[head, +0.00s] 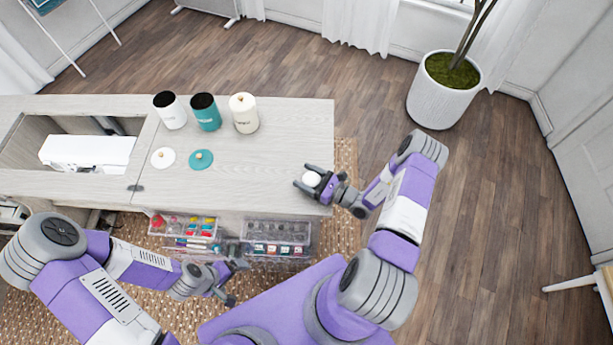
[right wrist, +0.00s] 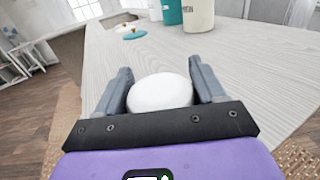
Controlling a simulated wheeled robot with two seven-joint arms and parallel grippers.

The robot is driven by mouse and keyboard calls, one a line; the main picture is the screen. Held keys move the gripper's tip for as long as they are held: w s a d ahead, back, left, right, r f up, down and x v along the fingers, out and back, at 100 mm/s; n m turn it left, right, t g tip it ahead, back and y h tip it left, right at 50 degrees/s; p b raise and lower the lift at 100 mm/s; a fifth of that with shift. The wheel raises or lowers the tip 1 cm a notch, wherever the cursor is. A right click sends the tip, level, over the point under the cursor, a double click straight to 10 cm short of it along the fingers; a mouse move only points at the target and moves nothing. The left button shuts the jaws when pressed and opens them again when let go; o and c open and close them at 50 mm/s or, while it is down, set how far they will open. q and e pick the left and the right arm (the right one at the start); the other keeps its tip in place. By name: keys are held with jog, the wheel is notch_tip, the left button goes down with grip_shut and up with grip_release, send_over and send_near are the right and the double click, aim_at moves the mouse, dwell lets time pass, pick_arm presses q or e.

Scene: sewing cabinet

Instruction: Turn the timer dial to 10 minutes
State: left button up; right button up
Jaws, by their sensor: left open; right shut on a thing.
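A round white timer (head: 312,178) sits at the right front part of the cabinet top (head: 290,130). My right gripper (head: 310,179) is shut on it; in the right wrist view the timer (right wrist: 160,92) appears as a smooth white dome between the two fingers (right wrist: 161,88). Its dial markings are not visible in either view. My left gripper (head: 236,281) is open and empty, low in front of the cabinet near the clear drawers.
White, teal and cream canisters (head: 206,111) stand at the back of the top, with a white lid (head: 163,158) and a teal lid (head: 201,159) before them. A sewing machine (head: 87,152) sits in the left opening. Clear drawers (head: 278,237) hold supplies below the front edge.

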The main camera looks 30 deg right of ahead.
jog(key=o, duration=1)
jog(key=v, duration=0.7)
jog(key=shift+s+d, duration=0.2)
jog(key=shift+s, duration=0.1)
jog(key=shift+f, duration=0.1)
